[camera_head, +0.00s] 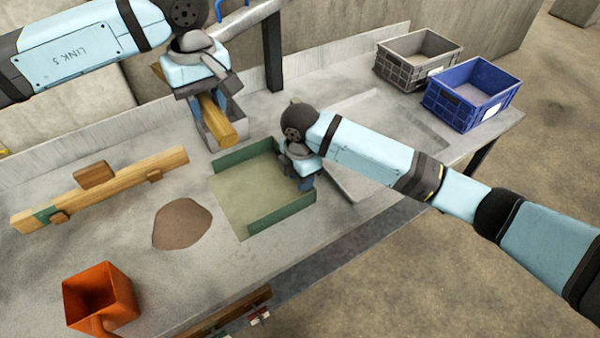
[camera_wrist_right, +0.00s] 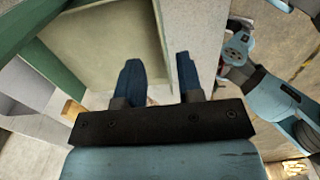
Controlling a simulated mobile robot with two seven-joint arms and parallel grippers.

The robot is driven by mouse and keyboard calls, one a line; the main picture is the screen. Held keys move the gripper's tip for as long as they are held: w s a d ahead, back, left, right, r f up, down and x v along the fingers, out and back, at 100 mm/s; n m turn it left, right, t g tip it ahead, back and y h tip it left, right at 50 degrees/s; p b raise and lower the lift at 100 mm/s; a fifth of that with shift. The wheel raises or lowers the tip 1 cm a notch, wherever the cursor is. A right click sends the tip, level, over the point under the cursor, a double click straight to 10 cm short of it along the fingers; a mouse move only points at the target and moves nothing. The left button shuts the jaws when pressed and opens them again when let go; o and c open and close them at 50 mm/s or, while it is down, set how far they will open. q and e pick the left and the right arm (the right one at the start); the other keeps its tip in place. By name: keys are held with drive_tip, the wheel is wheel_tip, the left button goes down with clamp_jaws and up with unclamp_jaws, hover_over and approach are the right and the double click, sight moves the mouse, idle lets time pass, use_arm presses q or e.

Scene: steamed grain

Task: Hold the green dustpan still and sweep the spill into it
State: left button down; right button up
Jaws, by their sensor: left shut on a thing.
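The green dustpan (camera_head: 240,205) lies flat on the table, with green side walls and a khaki floor; it also shows in the right wrist view (camera_wrist_right: 100,45). The spill (camera_head: 182,224) is a flat brown heap on the table, left of the dustpan and apart from it. My left gripper (camera_head: 212,122) is shut on a wooden bar (camera_head: 228,126) above the table behind the dustpan; what the bar belongs to is partly hidden. My right gripper (camera_head: 301,180) is at the dustpan's right side. In the wrist view its fingers (camera_wrist_right: 160,80) are apart, with the pan's edge between them.
A long wooden piece with blocks and a green band (camera_head: 120,185) lies at the left. An orange square container (camera_head: 100,297) stands at the front left. A grey crate (camera_head: 417,58) and a blue crate (camera_head: 470,98) stand at the far right.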

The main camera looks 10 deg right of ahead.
sight(300, 208)
wheel_tip(300, 208, down, 11)
idle(0.4)
clamp_jaws()
idle(1.0)
